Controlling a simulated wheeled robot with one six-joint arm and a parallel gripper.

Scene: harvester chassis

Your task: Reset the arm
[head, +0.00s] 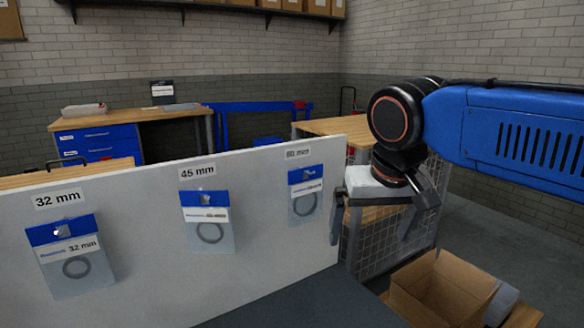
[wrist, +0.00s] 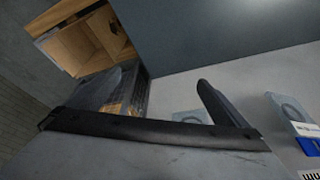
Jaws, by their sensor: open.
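My arm (head: 510,125) is blue and reaches in from the right in the head view, bending down at a black wrist joint. My gripper (head: 371,226) hangs at its end beside the right edge of the white panel, with its fingers apart and nothing between them. In the wrist view my gripper (wrist: 165,95) also shows spread fingers with an empty gap.
The white panel (head: 270,255) carries hanging bags labelled 32 mm (head: 75,268), 45 mm (head: 208,235) and a third (head: 305,196), close to my gripper. An open cardboard box (head: 435,290) stands at lower right. A wire-mesh cage (head: 395,243) is behind my gripper. Workbenches (head: 130,116) stand farther back.

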